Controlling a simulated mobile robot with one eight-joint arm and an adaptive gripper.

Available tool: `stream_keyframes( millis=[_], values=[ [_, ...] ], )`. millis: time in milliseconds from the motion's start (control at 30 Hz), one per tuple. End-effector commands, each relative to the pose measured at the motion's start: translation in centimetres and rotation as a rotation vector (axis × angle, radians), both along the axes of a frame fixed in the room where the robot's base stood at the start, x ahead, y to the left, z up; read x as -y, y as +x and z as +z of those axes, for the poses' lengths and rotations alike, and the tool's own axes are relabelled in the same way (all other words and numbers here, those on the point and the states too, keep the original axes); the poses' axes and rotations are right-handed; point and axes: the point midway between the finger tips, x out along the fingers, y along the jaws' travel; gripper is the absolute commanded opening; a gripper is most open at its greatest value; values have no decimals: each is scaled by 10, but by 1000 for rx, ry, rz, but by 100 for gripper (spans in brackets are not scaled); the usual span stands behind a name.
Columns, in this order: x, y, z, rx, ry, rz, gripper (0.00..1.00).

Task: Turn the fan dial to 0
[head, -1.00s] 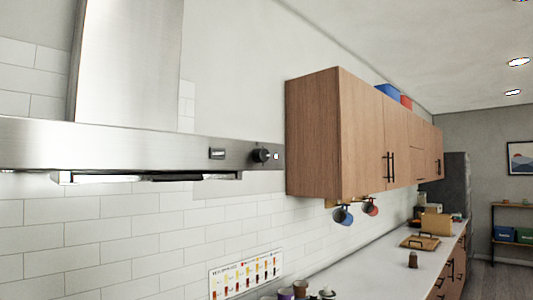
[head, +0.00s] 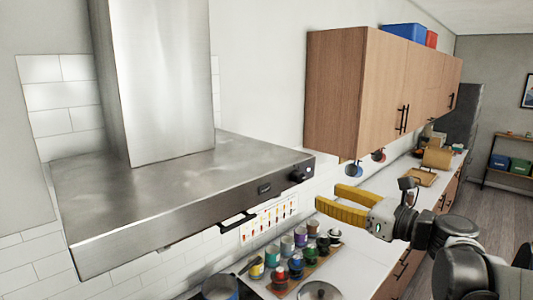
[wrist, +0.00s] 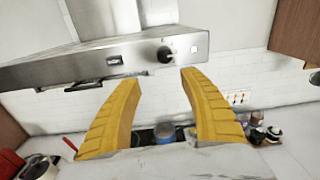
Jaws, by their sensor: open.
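The fan dial (head: 298,175) is a dark round knob near the right end of the steel range hood's front edge (head: 200,212). In the wrist view the black dial (wrist: 165,54) sits ahead of my gripper, above and between the yellow fingertips. A small display panel (wrist: 114,61) is left of the dial and a small lit square (wrist: 194,49) is right of it. My gripper (head: 325,200) is open and empty, to the right of the dial and apart from it. It also shows in the wrist view (wrist: 158,78). The dial's marking is too small to read.
A wooden wall cabinet (head: 362,90) hangs right of the hood. Below it, two mugs (head: 354,170) hang. Several jars (head: 287,246) stand on the counter under the hood, near a pot (head: 220,287) and a lid (head: 319,291). The space between gripper and dial looks clear.

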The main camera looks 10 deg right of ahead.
Motion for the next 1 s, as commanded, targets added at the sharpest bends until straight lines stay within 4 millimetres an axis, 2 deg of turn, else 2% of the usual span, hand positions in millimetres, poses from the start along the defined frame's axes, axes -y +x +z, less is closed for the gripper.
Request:
stream_keyframes(
  millis=[33,167,500,700,1000],
  values=[
    [5,2,11,-2,35,-6,51],
    [5,9,15,-3,71,-7,51],
    [-32,61,14,-3,68,-4,51],
    [-47,85,14,-3,67,-6,51],
    [-52,93,13,-2,66,-9,51]
  ],
)
